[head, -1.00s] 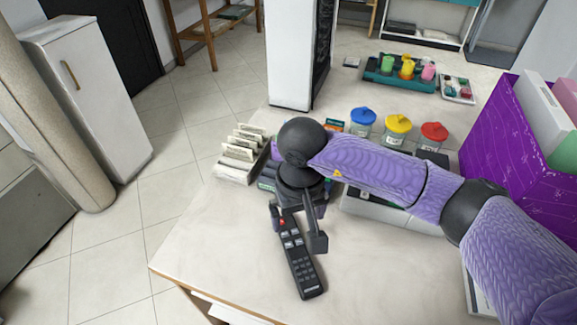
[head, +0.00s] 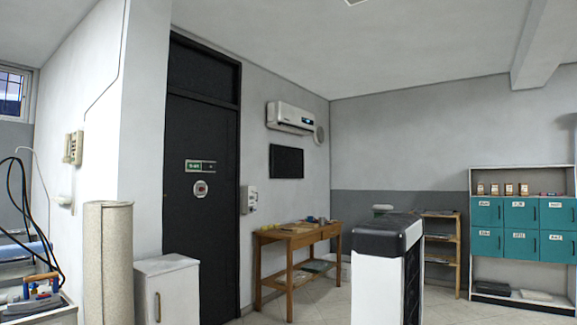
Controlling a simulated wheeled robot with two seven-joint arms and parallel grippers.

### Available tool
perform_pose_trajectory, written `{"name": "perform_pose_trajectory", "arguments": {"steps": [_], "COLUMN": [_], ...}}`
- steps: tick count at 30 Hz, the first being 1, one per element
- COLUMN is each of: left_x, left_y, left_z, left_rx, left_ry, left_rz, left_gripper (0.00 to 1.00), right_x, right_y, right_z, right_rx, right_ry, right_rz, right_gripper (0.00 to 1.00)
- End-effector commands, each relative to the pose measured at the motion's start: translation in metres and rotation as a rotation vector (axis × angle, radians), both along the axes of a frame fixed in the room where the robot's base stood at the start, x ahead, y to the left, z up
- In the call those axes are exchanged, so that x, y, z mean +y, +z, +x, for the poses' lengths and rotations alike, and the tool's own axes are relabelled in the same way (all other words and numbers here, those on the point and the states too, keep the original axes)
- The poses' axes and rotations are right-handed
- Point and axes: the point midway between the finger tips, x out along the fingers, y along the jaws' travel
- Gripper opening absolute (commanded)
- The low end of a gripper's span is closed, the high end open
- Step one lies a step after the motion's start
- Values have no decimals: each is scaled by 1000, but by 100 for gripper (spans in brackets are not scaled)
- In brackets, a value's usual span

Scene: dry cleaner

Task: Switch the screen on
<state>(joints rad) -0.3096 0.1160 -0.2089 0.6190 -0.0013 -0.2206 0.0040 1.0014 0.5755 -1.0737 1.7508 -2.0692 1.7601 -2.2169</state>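A dark, flat rectangular screen (head: 287,161) hangs on the grey far wall, to the right of the black door and below the air conditioner. Its face is black, with no picture visible on it. Neither of my grippers shows in the head view now. The black remote and the counter seen earlier are also out of view.
A black door (head: 200,190) and a white cabinet (head: 168,290) stand left of the screen. A wooden table (head: 297,238) is below it. The air conditioner (head: 290,117) is above. A black-topped white unit (head: 388,240) stands in front; teal lockers (head: 520,215) are right.

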Motion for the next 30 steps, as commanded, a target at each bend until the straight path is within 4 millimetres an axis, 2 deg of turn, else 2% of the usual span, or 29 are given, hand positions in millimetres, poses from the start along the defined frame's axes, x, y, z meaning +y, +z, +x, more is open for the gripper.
{"name": "perform_pose_trajectory", "arguments": {"steps": [1, 6, 8, 30], "left_x": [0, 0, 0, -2], "left_y": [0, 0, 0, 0], "left_z": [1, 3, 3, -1], "left_rx": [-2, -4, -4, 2], "left_ry": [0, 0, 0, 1], "left_rz": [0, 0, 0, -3], "left_gripper": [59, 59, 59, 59], "right_x": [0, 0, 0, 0], "right_y": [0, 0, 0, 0], "right_z": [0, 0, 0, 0], "right_rx": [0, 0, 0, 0], "right_ry": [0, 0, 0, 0], "right_rz": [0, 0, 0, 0], "right_gripper": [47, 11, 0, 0]}}
